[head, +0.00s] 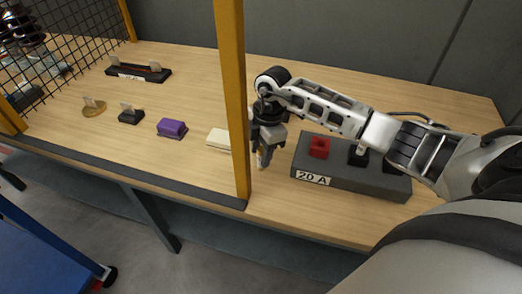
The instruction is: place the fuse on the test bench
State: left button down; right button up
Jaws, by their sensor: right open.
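I cannot tell for sure which piece is the fuse. A grey block labelled "20 A" (340,182) stands on the wooden bench (300,222) and carries a red piece (319,148) and dark pieces, partly hidden by my right arm. A cream block (218,139), a purple block (171,128) and a small black holder with a pale upright tab (131,116) stand in a row left of the yellow post. My right gripper (263,162) is open, pointing down just right of the post and left of the grey block. My left gripper is out of view.
The yellow post (233,100) rises at the bench's front edge, close beside my right gripper. A black mesh (75,30) closes off the far left. A long black holder (139,73) and a round tan base (94,108) stand left. Bare wood lies behind the row.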

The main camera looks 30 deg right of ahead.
notch_tip(320, 180, up, 12)
jog(key=d, duration=0.1)
jog(key=shift+d+f, duration=0.15)
jog(key=shift+d, duration=0.25)
jog(key=shift+s+f, duration=0.1)
